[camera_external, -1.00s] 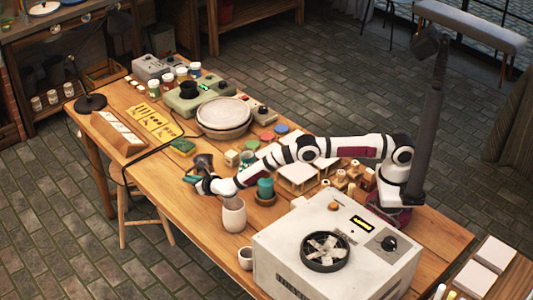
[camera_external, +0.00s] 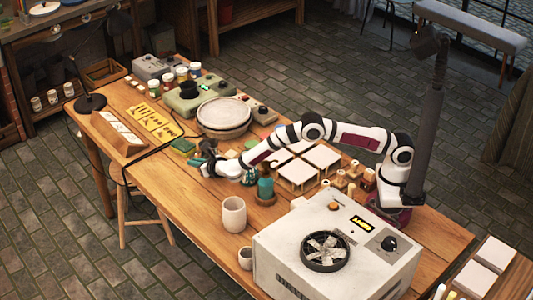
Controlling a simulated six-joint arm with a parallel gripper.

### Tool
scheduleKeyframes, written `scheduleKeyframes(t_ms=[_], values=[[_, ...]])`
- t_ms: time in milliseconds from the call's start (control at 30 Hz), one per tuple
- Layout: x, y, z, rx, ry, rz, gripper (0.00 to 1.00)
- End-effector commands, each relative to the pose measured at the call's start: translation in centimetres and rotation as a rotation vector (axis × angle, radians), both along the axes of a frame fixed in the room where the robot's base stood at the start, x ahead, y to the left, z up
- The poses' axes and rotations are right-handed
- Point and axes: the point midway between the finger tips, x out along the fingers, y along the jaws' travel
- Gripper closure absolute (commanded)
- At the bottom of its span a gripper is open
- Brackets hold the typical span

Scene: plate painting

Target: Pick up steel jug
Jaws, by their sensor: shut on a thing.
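The steel jug (camera_external: 207,146) is a small dark grey vessel near the middle of the table, beyond my gripper. My gripper (camera_external: 197,160), with teal fingertips, is shut on it at its near side. The arm reaches in from the right and covers part of the area behind. The jug is small in this view, so I cannot tell exactly which part is gripped or whether its base touches the table.
A pale cup (camera_external: 234,214) and a teal pot (camera_external: 265,188) stand nearer. A white kiln-like box (camera_external: 330,245) fills the front right. The front left tabletop is clear.

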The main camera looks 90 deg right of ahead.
Motion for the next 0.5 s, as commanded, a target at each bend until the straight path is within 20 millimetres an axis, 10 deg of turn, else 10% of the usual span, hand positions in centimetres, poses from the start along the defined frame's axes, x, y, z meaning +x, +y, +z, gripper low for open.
scheduleKeyframes(t_ms=[500], values=[[-4.0,-5.4,4.2,-0.001,-0.002,0.0,1.0]])
